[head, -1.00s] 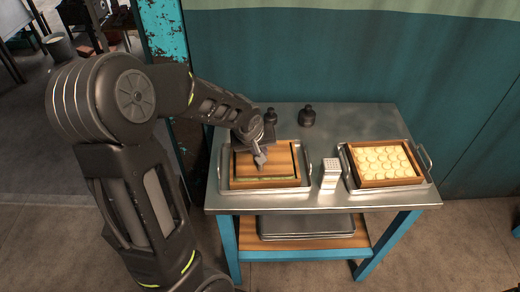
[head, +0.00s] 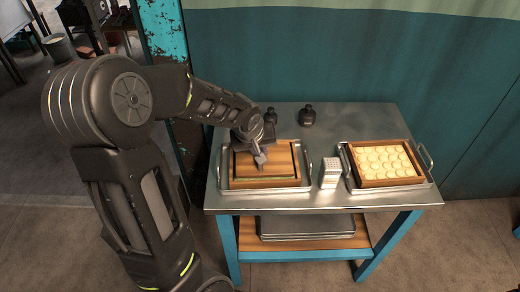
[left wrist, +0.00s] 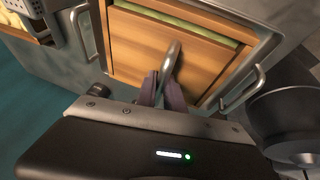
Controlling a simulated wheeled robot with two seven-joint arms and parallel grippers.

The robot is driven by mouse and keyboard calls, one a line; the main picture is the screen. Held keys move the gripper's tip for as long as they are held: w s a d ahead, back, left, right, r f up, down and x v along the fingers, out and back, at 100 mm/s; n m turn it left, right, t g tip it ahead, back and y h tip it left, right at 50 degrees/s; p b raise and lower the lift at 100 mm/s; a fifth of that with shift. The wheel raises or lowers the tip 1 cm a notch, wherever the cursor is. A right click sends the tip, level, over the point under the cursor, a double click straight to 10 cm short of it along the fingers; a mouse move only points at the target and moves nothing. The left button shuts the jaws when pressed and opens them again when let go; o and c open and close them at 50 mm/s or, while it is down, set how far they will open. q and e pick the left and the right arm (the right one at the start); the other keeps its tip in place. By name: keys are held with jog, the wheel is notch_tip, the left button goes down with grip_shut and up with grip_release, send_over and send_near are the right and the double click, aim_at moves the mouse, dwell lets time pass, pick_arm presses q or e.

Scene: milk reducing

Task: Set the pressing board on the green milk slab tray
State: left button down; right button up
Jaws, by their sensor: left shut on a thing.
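The pressing board (head: 277,158) is a brown wooden plate with a grey curved handle (left wrist: 172,62). My left gripper (head: 260,158) is shut on that handle; its fingers also show in the left wrist view (left wrist: 162,88). The board (left wrist: 140,45) lies over or within the wooden frame of the left metal tray (head: 224,183). A green strip of the milk slab (left wrist: 190,20) shows along one edge of the board in the left wrist view; the rest is hidden beneath it. I cannot tell whether the board touches the slab. My right gripper is in neither view.
A white box-shaped grater (head: 329,173) stands between the two trays. The right tray (head: 427,183) holds a wooden frame with several pale round pieces. Dark bottles (head: 307,116) stand at the back of the metal table (head: 350,119). More trays lie on the lower shelf.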

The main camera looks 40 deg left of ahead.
pick_arm(q)
jog(key=shift+f+b, duration=0.25)
jog(key=shift+b, duration=0.35)
dwell(0.9)
jog(key=c, duration=0.9)
grip_release()
jog(key=shift+r+p, duration=2.2)
jog(key=shift+r, duration=1.3)
